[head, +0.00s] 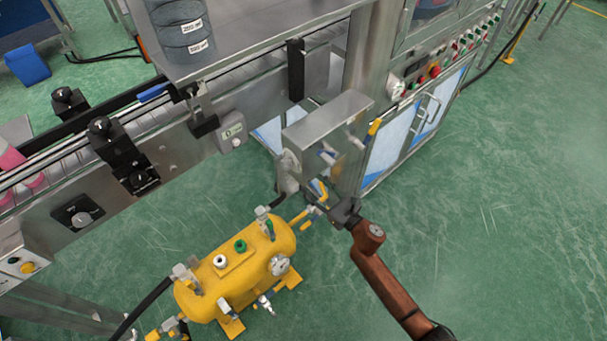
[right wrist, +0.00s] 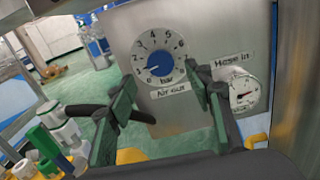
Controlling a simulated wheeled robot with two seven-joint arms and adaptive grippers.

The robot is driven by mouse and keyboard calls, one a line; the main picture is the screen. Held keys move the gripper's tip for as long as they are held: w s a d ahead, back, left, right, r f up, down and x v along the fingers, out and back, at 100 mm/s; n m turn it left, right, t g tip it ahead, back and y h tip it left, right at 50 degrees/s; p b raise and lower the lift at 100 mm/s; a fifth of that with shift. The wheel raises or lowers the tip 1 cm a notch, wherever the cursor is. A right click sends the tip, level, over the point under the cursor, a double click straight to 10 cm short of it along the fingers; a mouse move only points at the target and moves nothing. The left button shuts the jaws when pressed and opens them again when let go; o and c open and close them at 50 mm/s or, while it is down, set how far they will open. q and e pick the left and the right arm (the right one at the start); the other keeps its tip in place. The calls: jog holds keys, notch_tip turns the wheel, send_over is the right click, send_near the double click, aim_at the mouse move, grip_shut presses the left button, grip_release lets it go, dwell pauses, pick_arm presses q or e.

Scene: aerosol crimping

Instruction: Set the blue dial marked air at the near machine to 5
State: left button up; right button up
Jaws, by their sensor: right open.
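A round dial (right wrist: 158,56) with a numbered scale and a blue knob at its centre is on a grey metal panel in the right wrist view. A label below reads "Air out". The knob's exact setting is too small to read surely. My right gripper (right wrist: 160,76) is open and empty, its two green-padded fingers on either side of the dial's lower part in that view; I cannot tell the gap to the knob. In the head view my right gripper (head: 326,204) is by the grey box (head: 328,122), and the dial face is not readable there. My left gripper is not in view.
A gauge labelled "Hose in" (right wrist: 242,92) is right of the dial. A yellow tank (head: 236,268) with fittings and hoses stands on the floor near the gripper. A conveyor (head: 180,142) runs left of the box. A cabinet (head: 410,130) stands behind; green floor is clear at right.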

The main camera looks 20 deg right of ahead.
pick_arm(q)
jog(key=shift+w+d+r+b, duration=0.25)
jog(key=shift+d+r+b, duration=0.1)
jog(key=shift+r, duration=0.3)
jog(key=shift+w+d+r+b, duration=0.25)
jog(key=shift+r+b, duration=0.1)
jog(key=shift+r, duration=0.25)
pick_arm(e)
jog(key=x, duration=0.6)
jog(key=shift+w+f, duration=0.1)
jog(key=c, duration=1.2)
jog(key=shift+o, duration=0.2)
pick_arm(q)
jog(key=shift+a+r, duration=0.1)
pick_arm(e)
jog(key=shift+m, duration=0.3)
